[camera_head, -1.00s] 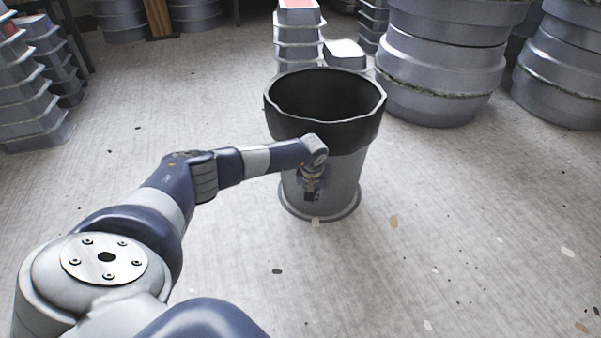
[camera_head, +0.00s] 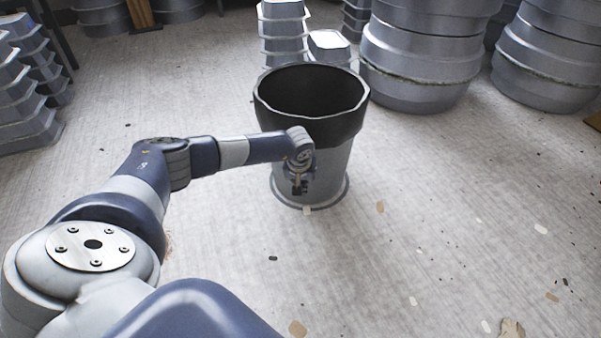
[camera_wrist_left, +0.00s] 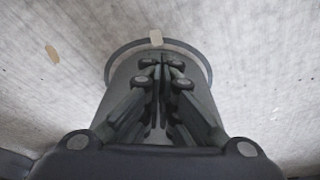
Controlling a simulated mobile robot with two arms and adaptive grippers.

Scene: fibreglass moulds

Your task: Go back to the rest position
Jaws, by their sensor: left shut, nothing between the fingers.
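My left arm reaches in from the left of the head view. My left gripper (camera_head: 302,188) points down in front of a grey bin with a wide black rim (camera_head: 342,122). In the left wrist view the fingers of my left gripper (camera_wrist_left: 162,62) are together with nothing between them. The round foot of the bin (camera_wrist_left: 203,62) shows behind the fingertips in that view. Whether the gripper touches the bin is hard to tell. The bin stands upright and looks empty, though its bottom is hidden. My right gripper is not in view.
Large round grey moulds (camera_head: 420,60) stand stacked behind the bin to the right. Stepped grey moulds (camera_head: 283,30) stand behind it, and another stack (camera_head: 25,110) stands at the left. The floor is open at the right front, with small scattered flakes.

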